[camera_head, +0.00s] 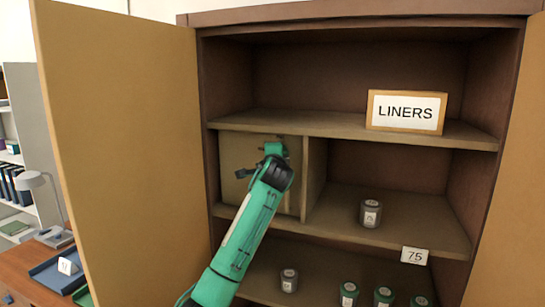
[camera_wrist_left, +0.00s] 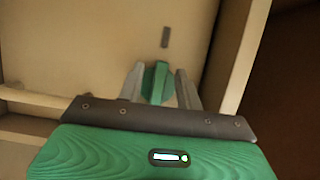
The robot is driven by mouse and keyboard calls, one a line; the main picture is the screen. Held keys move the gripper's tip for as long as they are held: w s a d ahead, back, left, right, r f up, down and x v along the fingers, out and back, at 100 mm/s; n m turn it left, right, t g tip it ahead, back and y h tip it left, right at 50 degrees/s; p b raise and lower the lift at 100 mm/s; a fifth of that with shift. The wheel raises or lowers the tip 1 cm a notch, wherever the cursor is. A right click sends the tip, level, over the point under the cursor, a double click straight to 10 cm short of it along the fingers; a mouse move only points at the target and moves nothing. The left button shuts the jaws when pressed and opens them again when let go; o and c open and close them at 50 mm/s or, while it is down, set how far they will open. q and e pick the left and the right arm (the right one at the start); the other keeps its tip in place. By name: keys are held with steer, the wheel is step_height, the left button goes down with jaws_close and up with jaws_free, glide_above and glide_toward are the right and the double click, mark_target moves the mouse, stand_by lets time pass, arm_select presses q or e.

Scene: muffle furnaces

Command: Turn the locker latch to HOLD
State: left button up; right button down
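The small tan locker door (camera_head: 236,160) fills the left compartment of the cabinet's middle shelf. My left gripper (camera_head: 272,150) is in front of its upper right part, and the arm hides much of the door. In the left wrist view, a green latch piece (camera_wrist_left: 156,84) stands between the two grey fingers of my left gripper (camera_wrist_left: 160,88). The fingers look apart, with narrow gaps beside the green piece; firm contact is not visible. A dark upright mark (camera_wrist_left: 165,37) is on the door beyond the latch. No lettering reads at the latch. My right gripper is not in view.
The cabinet's left door (camera_head: 115,130) stands open beside my left arm. A LINERS sign (camera_head: 406,112) is on the upper shelf. A grey jar (camera_head: 371,213) stands in the middle shelf's right compartment, above a 75 tag (camera_head: 414,256). Several jars stand on the lower shelf.

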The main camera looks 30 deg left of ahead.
arm_select(q)
steer(key=b+v, duration=0.5)
steer(key=v, duration=0.8)
steer(key=shift+s+d, duration=0.25)
steer(key=shift+s, duration=0.05)
